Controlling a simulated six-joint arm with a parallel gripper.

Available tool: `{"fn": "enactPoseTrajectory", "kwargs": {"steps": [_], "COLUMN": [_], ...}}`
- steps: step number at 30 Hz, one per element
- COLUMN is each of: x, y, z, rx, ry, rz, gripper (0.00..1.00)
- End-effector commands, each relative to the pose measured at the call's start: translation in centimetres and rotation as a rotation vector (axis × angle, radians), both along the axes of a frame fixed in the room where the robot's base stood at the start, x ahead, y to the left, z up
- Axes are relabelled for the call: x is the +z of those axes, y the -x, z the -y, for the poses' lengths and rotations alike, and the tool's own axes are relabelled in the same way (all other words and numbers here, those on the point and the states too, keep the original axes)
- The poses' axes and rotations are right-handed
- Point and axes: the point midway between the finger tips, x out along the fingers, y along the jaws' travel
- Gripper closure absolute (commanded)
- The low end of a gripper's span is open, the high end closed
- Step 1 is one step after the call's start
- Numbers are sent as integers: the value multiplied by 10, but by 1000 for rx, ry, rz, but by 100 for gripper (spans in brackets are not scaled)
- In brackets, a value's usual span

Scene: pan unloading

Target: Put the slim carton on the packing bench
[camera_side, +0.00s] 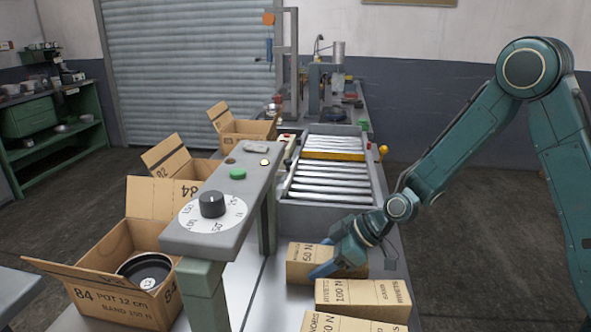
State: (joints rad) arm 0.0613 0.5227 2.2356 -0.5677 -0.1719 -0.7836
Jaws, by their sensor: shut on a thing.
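My gripper (328,264) is at the carton marked 50 N (302,254), in the lower middle of the side view. Its blue finger lies against the carton, and the jaws are shut on it. The far finger and part of the carton are hidden by my gripper. The carton is level, at the bench top or just above it; I cannot tell which. A carton marked 100 N (345,291) lies in front of it, and another carton (335,324) is cut off by the bottom edge. I cannot tell for certain which one is the slim carton, or which surface is the packing bench.
A grey panel with a dial (212,205) stands on a post left of my gripper. An open box (110,248) holding a dark round pot stands further left. A roller conveyor (328,180) lies behind. A grey surface (18,292) shows at the left edge.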

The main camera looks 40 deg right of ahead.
Motion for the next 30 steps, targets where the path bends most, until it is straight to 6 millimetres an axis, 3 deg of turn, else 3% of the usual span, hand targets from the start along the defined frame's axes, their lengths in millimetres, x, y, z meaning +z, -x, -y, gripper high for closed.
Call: {"fn": "enactPoseTrajectory", "kwargs": {"steps": [6, 7, 10, 22, 30], "x": [-3, -3, -3, 0, 12], "y": [0, 0, 0, 0, 7], "z": [0, 0, 0, 0, 8], "rx": [0, 1, 0, 0, -1], "ry": [0, 0, 0, 0, 1], "rz": [0, -1, 0, 0, 1], "gripper": [75, 42, 24, 24, 24]}}
